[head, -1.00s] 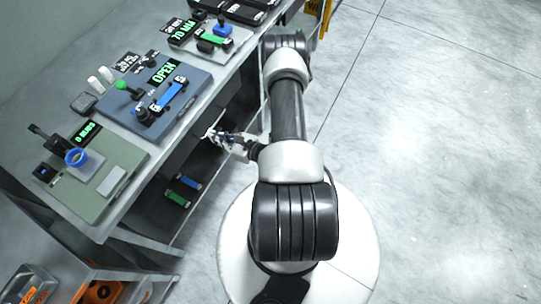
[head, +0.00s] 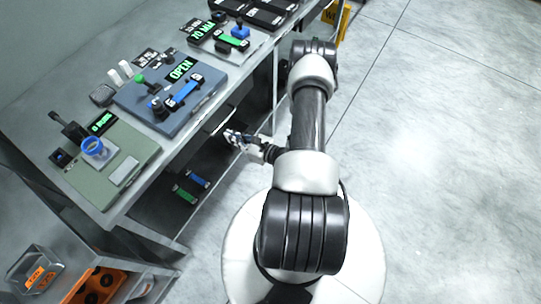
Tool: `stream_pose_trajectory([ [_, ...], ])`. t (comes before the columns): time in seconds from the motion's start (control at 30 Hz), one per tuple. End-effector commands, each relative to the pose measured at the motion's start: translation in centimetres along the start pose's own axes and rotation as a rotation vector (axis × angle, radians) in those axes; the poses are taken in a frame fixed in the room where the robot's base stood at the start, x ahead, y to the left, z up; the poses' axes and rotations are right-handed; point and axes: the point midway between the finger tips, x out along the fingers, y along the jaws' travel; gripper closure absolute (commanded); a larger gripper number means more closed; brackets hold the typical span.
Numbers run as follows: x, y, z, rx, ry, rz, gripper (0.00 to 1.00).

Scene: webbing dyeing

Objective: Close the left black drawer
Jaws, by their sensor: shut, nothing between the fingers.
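My gripper (head: 232,137) is shut and empty, small in the head view. It appears beside the front edge of the workbench, just right of the blue machine plate. Below the bench top is a dark, open-looking space with a black flat surface (head: 212,172). A blue-and-black piece (head: 197,178) and a green-and-black piece (head: 185,195) lie on that surface, below and left of my gripper. I cannot tell whether this surface is the left black drawer or a shelf.
The grey workbench (head: 165,183) carries a green plate (head: 138,150) with a blue cup (head: 95,148) and a blue plate (head: 150,118) with an OPEN display. An orange-and-black box (head: 97,284) stands at lower left.

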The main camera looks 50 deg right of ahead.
Motion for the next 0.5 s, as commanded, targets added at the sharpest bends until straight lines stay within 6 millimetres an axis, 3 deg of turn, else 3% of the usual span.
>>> stream_pose_trajectory([
  [0.2,-4.9,-0.3,0.2,0.007,0.003,-0.008,1.00],
  [0.5,-9.2,-0.2,0.1,0.004,0.002,-0.004,1.00],
])
